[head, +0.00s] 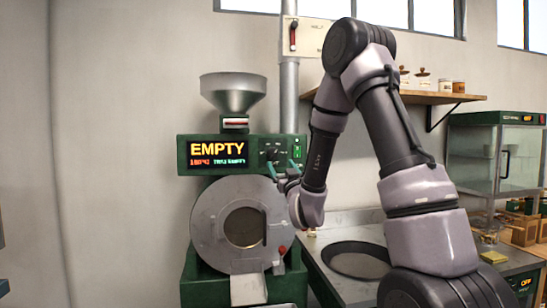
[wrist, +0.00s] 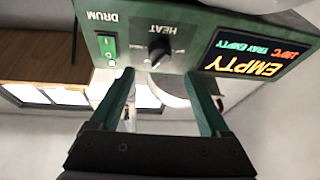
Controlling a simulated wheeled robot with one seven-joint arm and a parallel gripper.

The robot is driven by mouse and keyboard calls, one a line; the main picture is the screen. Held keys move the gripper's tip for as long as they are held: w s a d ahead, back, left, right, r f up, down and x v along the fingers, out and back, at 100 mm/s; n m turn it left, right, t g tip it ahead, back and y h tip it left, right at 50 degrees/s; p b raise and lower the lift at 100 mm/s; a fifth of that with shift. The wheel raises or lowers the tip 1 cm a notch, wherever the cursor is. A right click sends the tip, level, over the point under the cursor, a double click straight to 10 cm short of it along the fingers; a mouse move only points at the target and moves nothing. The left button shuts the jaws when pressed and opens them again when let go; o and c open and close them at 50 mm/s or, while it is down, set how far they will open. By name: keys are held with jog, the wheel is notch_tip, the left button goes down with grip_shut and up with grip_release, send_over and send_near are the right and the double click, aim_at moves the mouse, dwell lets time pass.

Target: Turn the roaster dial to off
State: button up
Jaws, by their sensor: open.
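The roaster (head: 243,210) has a green control box with a black dial (head: 273,155) right of its display. In the wrist view, which is upside down, the dial (wrist: 158,48) sits under the word HEAT on the green panel. Its exact pointer setting is too small to read. My gripper (head: 283,172) is in front of the panel, just below and right of the dial. In the wrist view my gripper (wrist: 160,76) has its two green fingers spread, with the dial lined up beyond the gap. Nothing is between the fingers, and I see no contact with the dial.
The lit display (head: 218,154) reads EMPTY and TRAY EMPTY. A green DRUM switch (wrist: 108,47) is beside the dial. A metal hopper (head: 233,92) stands above, and a round dark tray (head: 357,261) lies on the counter right. A wooden shelf (head: 405,97) and glass cabinet (head: 500,160) are farther right.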

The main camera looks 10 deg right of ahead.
aim_at(275, 155)
jog(key=x, duration=0.7)
jog(key=shift+w+r, duration=0.2)
jog(key=shift+w, duration=0.1)
grip_shut()
